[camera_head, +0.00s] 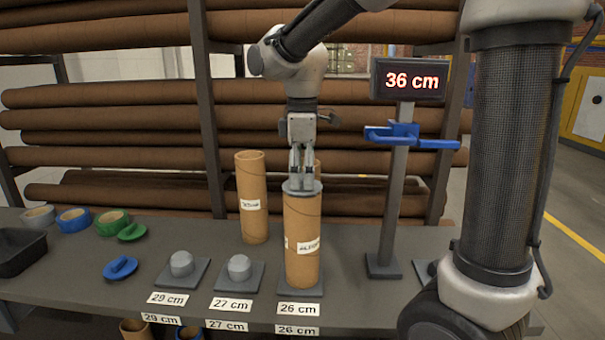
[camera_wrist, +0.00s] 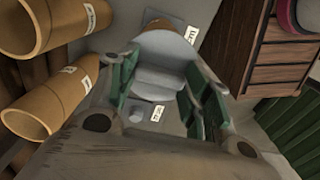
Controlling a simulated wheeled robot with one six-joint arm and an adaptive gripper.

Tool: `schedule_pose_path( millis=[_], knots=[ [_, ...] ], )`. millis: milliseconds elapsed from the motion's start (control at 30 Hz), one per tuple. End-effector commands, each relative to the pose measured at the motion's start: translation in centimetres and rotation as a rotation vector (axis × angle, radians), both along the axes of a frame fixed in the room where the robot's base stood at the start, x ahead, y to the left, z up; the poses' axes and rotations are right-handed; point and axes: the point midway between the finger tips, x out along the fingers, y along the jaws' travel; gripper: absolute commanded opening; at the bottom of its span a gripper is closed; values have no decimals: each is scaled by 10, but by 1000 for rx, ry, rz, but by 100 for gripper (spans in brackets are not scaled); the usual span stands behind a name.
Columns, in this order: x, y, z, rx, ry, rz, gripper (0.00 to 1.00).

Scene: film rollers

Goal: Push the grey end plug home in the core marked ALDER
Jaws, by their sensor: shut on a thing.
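A brown cardboard core (camera_head: 302,262) stands upright at the 26 cm place; its white label is too small for me to read surely. The grey end plug (camera_head: 301,187) is at the core's top mouth, its flange at the rim; I cannot tell how deep it sits. My gripper (camera_head: 301,178) points straight down above the core and is shut on the plug's grip. In the wrist view, the plug (camera_wrist: 158,78) lies between my green-sided fingers, with part of the core (camera_wrist: 167,27) beyond it.
Another labelled core (camera_head: 252,200) stands behind left; one more is mostly hidden behind my gripper. A gauge post (camera_head: 390,200) with blue arms and a 36 cm display (camera_head: 411,80) stands right. Left are grey-knobbed stands (camera_head: 238,272), a blue plug (camera_head: 120,268), a green plug (camera_head: 132,232) and tape rolls.

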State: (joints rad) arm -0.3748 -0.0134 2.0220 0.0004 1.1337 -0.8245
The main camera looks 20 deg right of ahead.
Motion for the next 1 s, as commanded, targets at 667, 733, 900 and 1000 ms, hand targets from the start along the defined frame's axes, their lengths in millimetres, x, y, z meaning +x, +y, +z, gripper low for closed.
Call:
schedule_pose_path(
  millis=[667, 733, 900, 1000],
  knots=[
    [0, 0, -6, -1, 1, 0, 27],
    [0, 0, -6, 0, 0, 0, 27],
    [0, 0, -6, 0, 0, 0, 27],
    [0, 0, -6, 0, 0, 0, 27]
  ],
)
